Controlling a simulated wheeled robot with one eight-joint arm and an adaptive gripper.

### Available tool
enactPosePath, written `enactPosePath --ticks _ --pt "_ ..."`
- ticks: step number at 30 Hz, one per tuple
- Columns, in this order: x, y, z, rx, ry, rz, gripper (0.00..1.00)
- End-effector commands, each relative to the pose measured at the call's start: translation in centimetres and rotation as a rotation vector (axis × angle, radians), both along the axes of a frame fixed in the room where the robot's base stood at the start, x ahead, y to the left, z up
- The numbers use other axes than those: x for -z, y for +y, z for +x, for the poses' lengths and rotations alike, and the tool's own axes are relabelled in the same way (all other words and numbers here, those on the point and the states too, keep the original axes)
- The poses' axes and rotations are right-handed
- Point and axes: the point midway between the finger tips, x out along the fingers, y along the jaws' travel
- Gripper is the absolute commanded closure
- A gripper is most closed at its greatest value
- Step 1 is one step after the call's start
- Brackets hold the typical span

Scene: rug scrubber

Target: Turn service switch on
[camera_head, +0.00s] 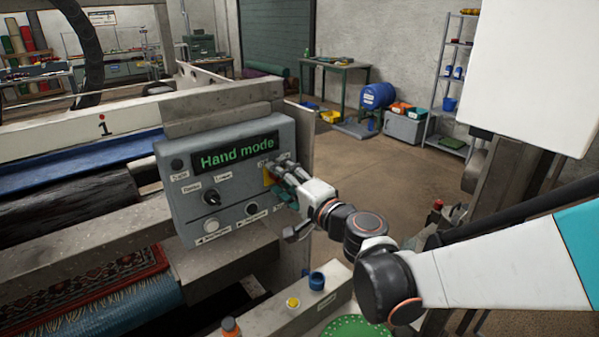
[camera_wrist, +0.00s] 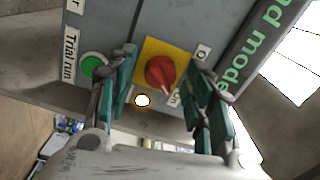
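The grey control panel (camera_head: 185,215) has a display reading "Hand mode" (camera_head: 237,150). The service switch, a red rotary knob (camera_wrist: 160,72) on a yellow plate (camera_wrist: 153,47), sits at the panel's right side. In the head view the yellow plate (camera_head: 268,177) is mostly hidden behind my gripper (camera_head: 279,172). In the wrist view my gripper (camera_wrist: 163,62) is open, one green-padded finger on each side of the knob, with gaps visible between. A pale mark on the knob points down toward a partly hidden "On" label (camera_wrist: 174,99). Another label, "O" (camera_wrist: 203,52), is at upper right.
A green button (camera_wrist: 92,67) labelled "Trial run" is beside my left finger. A small white lamp (camera_wrist: 142,100) is below the yellow plate. A black selector knob (camera_head: 211,197) and white button (camera_head: 211,225) are on the panel. A blue cap (camera_head: 317,281) stands on the ledge below.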

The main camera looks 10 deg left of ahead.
Motion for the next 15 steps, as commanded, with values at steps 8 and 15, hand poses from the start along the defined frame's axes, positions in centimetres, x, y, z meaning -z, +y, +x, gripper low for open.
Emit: enactPosePath --ticks 8,15 --pt "-0.03 0.02 0.0 -0.001 0.0 0.0 0.51" --pt "-0.04 0.09 -0.03 -0.002 -0.022 -0.019 0.51"
